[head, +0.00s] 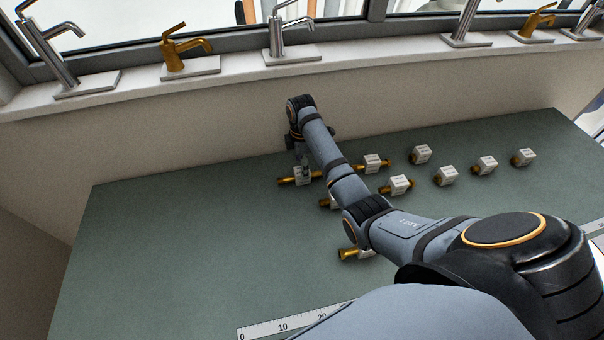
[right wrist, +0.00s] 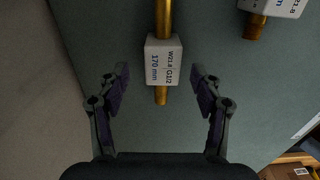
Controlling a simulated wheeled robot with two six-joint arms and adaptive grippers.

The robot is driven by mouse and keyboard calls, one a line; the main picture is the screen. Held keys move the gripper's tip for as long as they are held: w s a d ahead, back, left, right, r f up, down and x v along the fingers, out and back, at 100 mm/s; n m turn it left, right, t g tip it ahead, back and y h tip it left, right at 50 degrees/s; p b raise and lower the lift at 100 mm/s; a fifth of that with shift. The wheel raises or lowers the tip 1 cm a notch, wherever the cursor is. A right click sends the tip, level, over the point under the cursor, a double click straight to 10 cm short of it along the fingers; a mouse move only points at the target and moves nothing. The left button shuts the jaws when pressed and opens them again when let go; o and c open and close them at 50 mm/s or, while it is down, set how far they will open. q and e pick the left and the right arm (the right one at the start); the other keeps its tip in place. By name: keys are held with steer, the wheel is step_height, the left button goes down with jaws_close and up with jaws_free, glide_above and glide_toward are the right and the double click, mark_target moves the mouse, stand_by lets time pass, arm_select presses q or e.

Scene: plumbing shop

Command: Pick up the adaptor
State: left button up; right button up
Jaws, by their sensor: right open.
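Several brass adaptors with white label blocks lie on the green table; which one the task means I cannot tell. My right gripper (head: 300,153) is above the leftmost one in the back row, a long adaptor (head: 301,176). In the right wrist view this adaptor (right wrist: 163,60) lies between the open fingers (right wrist: 158,74), pointing away from the palm. Its label reads "W21.8 G1/2" and "170 mm". Neither finger touches it, and both are apart from its label block. My left gripper is not in view.
Other labelled adaptors lie to the right, such as one at the back (head: 372,163) and one at the far right (head: 523,157). My right arm partly hides some. A ruler (head: 283,327) lies at the front. The table's left side (head: 150,240) is clear; a wall (head: 200,130) stands behind.

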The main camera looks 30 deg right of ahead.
steer(key=shift+f, duration=0.35)
steer(key=shift+s+f+p, duration=0.2)
steer(key=shift+f+p, duration=0.45)
steer(key=shift+p, duration=0.05)
steer(key=shift+d+f, duration=0.1)
steer(key=shift+f, duration=1.5)
steer(key=c, duration=0.7)
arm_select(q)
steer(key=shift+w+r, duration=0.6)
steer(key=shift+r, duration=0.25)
arm_select(e)
jaws_close()
